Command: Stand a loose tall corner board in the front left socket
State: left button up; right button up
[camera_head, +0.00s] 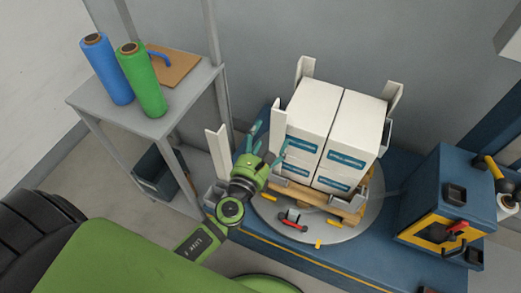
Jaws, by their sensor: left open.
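My left gripper (267,146) is open, its teal fingers spread at the near left side of the load. A tall white corner board (277,122) stands upright at the load's left edge, just behind and between the fingers; I cannot tell whether they touch it. Its foot and the front left socket are hidden by the gripper. Another tall white corner board (217,152) stands apart at the left, by a grey holder (215,192). Two more boards stand at the back left (304,70) and back right (393,96) of the load. My right gripper is not in view.
White cartons (341,104) sit on a wooden pallet (318,204) on a round turntable (344,228). A grey table (189,101) holds a blue roll (107,70) and a green roll (142,80). A blue machine (446,205) stands at the right.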

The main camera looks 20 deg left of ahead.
pick_arm(q)
jog(key=s, duration=0.4)
jog(key=shift+s+b, duration=0.15)
jog(key=shift+b, duration=0.2)
jog(key=s+a+f+n+g, duration=0.1)
jog(key=s+f+n+g, duration=0.25)
jog(key=f, duration=0.55)
jog(key=s+a+f+n+g, duration=0.1)
jog(key=s+f+n+g, duration=0.1)
jog(key=f+n, duration=0.5)
jog(key=s+a+f+n+g, duration=0.2)
jog(key=s+f+g, duration=0.1)
jog(key=f, duration=0.8)
jog(key=s+f+n+g, duration=0.2)
jog(key=s+f+n, duration=0.4)
jog(key=s, duration=0.3)
jog(key=s+a+f+n+g, duration=0.1)
jog(key=s+f+n+g, duration=0.2)
jog(key=s+f+n, duration=0.3)
jog(key=s+a+f+n+g, duration=0.1)
jog(key=s+f+n+g, duration=0.2)
jog(key=s+f+n, duration=0.3)
jog(key=s+n, duration=0.3)
jog(key=s, duration=0.3)
jog(key=shift+s+f, duration=0.15)
jog(key=shift+f, duration=0.15)
jog(key=shift+g, duration=0.25)
